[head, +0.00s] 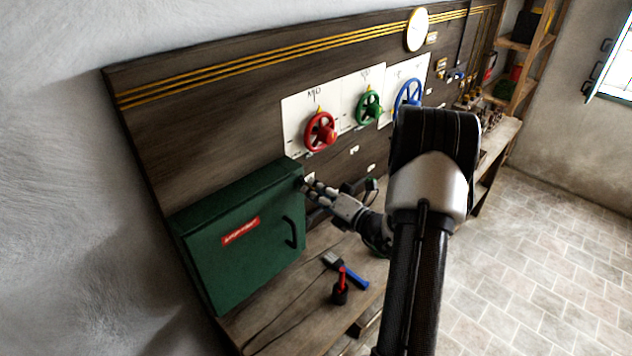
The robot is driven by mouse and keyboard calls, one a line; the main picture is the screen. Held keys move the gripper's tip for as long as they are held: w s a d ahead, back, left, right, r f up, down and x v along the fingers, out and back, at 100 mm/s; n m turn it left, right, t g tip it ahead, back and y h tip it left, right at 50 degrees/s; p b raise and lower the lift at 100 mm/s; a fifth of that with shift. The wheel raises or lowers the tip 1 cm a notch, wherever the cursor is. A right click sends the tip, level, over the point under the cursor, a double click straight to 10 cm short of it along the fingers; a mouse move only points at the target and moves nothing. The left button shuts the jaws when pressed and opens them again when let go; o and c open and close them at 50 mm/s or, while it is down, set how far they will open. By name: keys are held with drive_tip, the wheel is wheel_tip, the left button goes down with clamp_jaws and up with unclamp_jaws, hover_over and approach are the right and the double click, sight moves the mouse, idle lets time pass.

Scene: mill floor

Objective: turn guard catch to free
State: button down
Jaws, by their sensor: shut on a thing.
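My gripper (310,187) reaches in from the right, low over the bench, with its fingertips at the upper right edge of the green cabinet (215,262). It is shut on a small dark part there, which I take to be the guard catch (300,183). The fingers hide most of it, and I cannot tell which way it is turned. The cabinet's door is closed, with a red label (240,231) and a black handle (291,232).
Red (321,132), green (368,108) and blue (408,96) handwheels sit on white plates on the dark wooden board. The tiled floor at right is clear.

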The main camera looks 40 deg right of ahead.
drive_tip(key=shift+m+p, duration=1.7)
drive_tip(key=shift+m, duration=0.1)
drive_tip(key=shift+d, duration=0.1)
drive_tip(key=c, duration=1.4)
unclamp_jaws()
drive_tip(key=shift+o, duration=0.2)
drive_tip(key=shift+s, duration=0.1)
drive_tip(key=s, duration=1.1)
drive_tip(key=shift+s+d+r, duration=0.4)
drive_tip(key=shift+r, duration=0.05)
